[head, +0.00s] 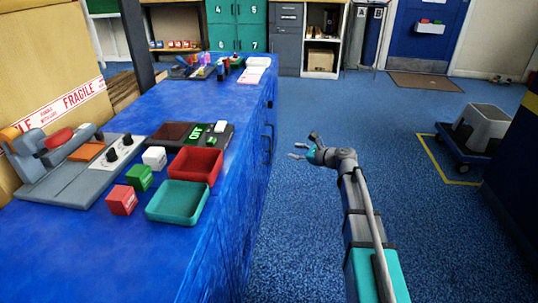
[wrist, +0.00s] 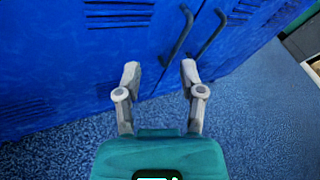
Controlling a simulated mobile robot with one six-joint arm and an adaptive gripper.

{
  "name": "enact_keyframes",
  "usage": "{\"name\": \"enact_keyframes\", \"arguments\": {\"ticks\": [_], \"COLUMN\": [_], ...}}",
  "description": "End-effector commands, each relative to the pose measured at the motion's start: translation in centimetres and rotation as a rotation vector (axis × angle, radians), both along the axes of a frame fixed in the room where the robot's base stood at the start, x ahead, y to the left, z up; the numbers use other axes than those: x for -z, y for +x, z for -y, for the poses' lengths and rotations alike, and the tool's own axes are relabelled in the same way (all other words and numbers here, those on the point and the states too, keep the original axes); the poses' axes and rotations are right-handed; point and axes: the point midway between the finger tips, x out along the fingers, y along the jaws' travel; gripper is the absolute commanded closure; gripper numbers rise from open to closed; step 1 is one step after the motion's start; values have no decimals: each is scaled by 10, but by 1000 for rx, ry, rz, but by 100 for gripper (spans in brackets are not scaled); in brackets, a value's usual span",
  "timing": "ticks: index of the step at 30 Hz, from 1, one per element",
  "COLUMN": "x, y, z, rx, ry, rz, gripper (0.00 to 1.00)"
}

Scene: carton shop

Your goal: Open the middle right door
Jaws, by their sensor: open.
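The blue bench (head: 228,218) has closed blue doors along its front; the head view shows them at a steep slant. The wrist view shows a left door (wrist: 120,50) with louvre slots and a right door (wrist: 235,40). Two dark bar handles, a left one (wrist: 180,38) and a right one (wrist: 207,38), stand side by side at the seam. I cannot tell which door is the middle right one. My gripper (head: 297,151) is open and empty, facing the bench front across a gap. In the wrist view its fingers (wrist: 159,69) are spread below the handles, not around either.
The bench top carries a teal tray (head: 178,203), a red tray (head: 196,166), small boxes and a grey device. Green lockers (head: 237,26) stand behind.

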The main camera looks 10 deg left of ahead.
Motion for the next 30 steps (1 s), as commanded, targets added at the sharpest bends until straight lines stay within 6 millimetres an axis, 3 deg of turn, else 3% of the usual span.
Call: {"name": "enact_keyframes", "arguments": {"ticks": [1,12,30], "x": [17,50,54], "y": [7,41,49], "z": [0,2,4], "rx": [15,98,119], "ry": [35,290,368], "rz": [-16,-150,-192], "gripper": [49,49,49]}}
